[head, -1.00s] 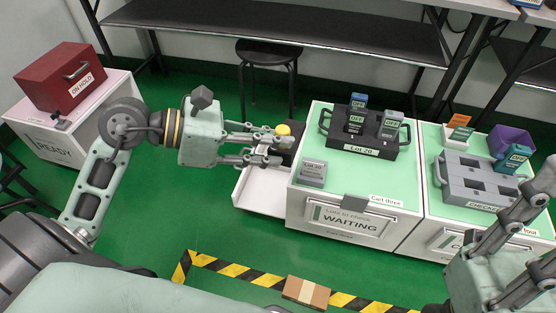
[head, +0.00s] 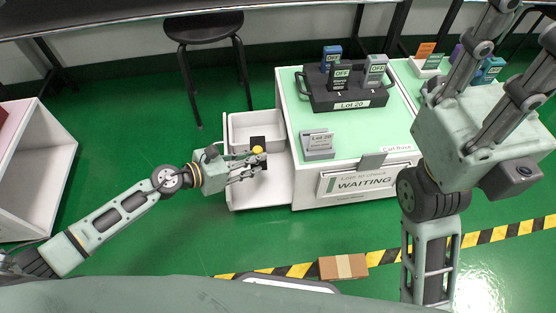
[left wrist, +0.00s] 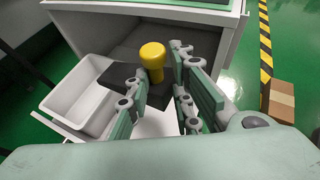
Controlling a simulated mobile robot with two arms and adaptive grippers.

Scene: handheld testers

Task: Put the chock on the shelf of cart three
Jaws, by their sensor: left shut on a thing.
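The chock, a black block with a yellow knob, shows in the head view (head: 258,143) and in the left wrist view (left wrist: 152,60). My left gripper (head: 250,163) is shut on it, with its fingers on both sides in the left wrist view (left wrist: 160,105). The chock is over the white side shelf (head: 262,195) at the left of cart three (head: 292,115); I cannot tell whether it touches the shelf. My right gripper (head: 515,50) is raised at the upper right, its fingers apart and empty.
Cart three's green top carries a black Lot 20 rack (head: 345,95) with several testers and a grey Lot 20 block (head: 318,145). A black stool (head: 205,28) stands behind. A cardboard box (head: 343,267) lies by the striped floor tape. A white cart (head: 35,165) is at left.

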